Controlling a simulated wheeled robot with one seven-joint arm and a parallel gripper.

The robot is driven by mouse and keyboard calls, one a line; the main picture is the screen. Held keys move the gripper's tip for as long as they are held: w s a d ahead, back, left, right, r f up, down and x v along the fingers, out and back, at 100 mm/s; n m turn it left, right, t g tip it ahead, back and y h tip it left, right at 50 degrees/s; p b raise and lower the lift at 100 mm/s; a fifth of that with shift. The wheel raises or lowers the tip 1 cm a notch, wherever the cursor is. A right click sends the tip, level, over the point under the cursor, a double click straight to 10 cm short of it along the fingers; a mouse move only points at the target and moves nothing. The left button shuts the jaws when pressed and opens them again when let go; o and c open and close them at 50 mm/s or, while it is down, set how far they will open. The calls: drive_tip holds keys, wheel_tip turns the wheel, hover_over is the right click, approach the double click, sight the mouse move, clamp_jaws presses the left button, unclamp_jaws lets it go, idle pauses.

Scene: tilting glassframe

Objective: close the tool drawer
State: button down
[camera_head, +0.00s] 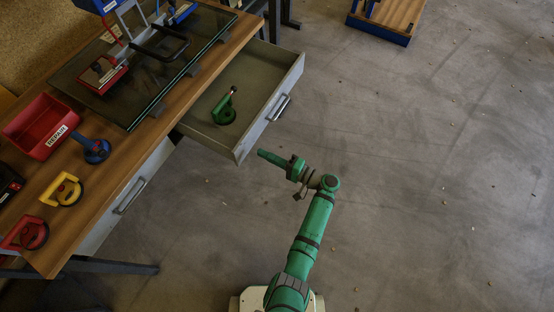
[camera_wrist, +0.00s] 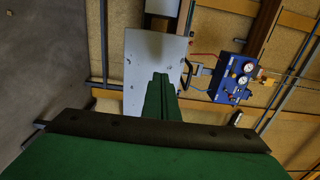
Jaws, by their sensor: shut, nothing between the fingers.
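The tool drawer (camera_head: 257,130) is grey and stands pulled out from under the wooden workbench in the head view. A metal handle (camera_head: 278,107) is on its front. A green suction lifter (camera_head: 224,108) lies inside it. My gripper (camera_head: 262,154) is shut and empty, just outside the drawer's near front corner; a small gap shows between them. In the wrist view my shut green fingers (camera_wrist: 160,82) point at a pale panel (camera_wrist: 140,65); I cannot tell for sure whether it is the drawer front.
A second drawer (camera_head: 130,195), shut, is at the bench's near end. The bench (camera_head: 110,165) holds a glass pane (camera_head: 150,100), a red bin (camera_head: 40,127) and several suction lifters. A blue gauge unit (camera_wrist: 235,80) shows in the wrist view.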

sight(246, 145)
drive_tip(key=shift+x, duration=2.55)
drive_tip(key=shift+w, duration=0.1)
